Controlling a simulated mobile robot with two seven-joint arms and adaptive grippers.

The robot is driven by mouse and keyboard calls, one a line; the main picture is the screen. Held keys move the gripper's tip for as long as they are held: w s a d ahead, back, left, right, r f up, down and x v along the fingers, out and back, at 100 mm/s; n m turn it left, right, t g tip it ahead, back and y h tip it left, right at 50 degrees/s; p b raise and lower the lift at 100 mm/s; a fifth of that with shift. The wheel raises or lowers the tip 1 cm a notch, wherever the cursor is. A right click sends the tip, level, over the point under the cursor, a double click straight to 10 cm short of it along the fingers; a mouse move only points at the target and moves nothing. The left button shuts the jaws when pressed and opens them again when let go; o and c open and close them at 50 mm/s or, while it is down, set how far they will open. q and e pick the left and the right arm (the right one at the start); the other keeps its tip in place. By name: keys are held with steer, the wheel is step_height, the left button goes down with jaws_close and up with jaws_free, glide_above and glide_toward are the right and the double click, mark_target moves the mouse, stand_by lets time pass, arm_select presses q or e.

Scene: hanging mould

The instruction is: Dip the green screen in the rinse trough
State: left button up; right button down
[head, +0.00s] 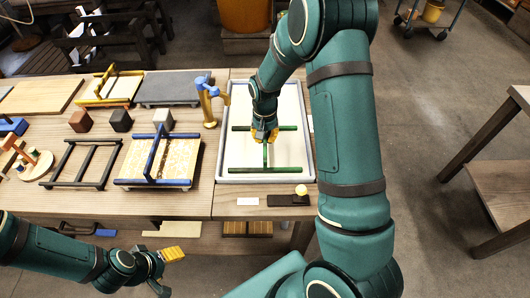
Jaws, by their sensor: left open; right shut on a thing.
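The green screen (248,170) has dark green end bars and a green handle bar between them. It is inside the outline of the rinse trough (222,172), a grey-rimmed tray with a pale inside. My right gripper (264,136) is shut on the screen's handle from above, and my arm hides part of the trough's right side. I cannot tell whether the screen is touching the pale surface or just above it. My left gripper (168,270) is open and empty, low in front of the table's near edge.
A blue-framed screen (160,160), a dark frame (84,165) and a yellow-framed screen (109,88) lie left of the trough. A blue and yellow upright tool (208,102) stands close to its left rim. A dark block (288,200) and white card (248,201) lie in front.

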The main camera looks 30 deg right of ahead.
steer(key=shift+r+p, duration=1.55)
steer(key=shift+r, duration=0.8)
steer(key=shift+r+p, duration=0.75)
steer(key=shift+r, duration=0.3)
step_height(320, 180, up, 4)
steer(key=p, duration=0.3)
